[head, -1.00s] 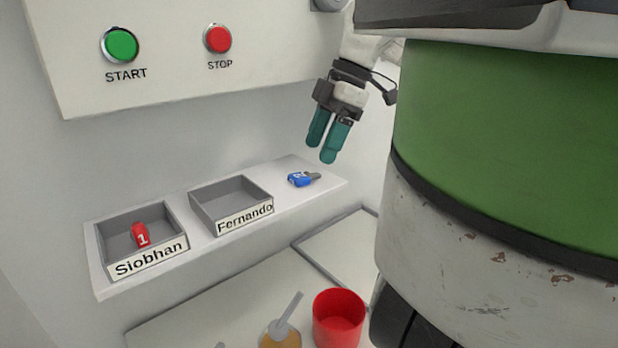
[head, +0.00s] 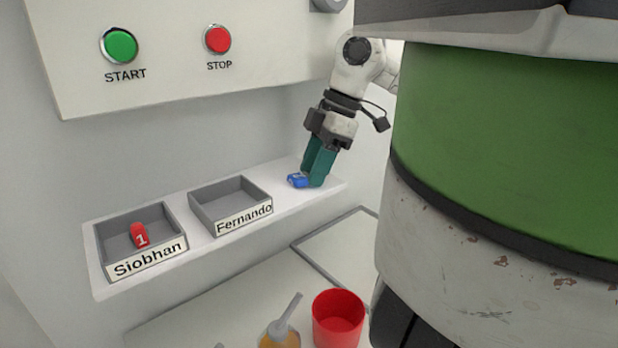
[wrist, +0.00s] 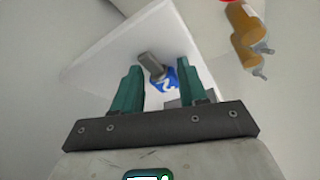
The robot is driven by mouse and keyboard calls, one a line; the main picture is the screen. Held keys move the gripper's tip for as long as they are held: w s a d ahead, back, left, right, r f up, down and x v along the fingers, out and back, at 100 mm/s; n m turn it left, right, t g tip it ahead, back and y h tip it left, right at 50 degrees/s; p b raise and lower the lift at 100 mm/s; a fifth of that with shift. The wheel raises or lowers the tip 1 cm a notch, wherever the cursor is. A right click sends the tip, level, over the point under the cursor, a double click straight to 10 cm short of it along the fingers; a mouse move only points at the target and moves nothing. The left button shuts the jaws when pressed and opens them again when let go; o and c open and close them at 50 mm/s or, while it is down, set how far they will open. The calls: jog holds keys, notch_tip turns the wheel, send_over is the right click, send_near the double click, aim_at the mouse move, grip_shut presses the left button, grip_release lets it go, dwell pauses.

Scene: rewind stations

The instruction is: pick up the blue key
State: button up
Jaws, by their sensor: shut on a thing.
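The blue key (head: 297,181) lies at the right end of the white shelf. Its blue head shows at the left of my gripper (head: 312,179), and the rest is hidden behind the teal fingers. In the wrist view the key (wrist: 163,77), with its grey shaft and a white mark on the blue head, is between the fingertips of my gripper (wrist: 160,80). My gripper points down at the shelf and is shut on the key. The key looks to be still at shelf level.
The shelf (head: 216,245) also holds a grey tray labelled Fernando (head: 245,215), empty, and one labelled Siobhan (head: 148,262) with a red key (head: 139,235) in it. Start (head: 119,45) and stop (head: 217,40) buttons are above. A red cup (head: 338,320) stands below.

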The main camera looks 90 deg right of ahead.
jog(key=c, duration=0.5)
jog(key=shift+r, duration=0.1)
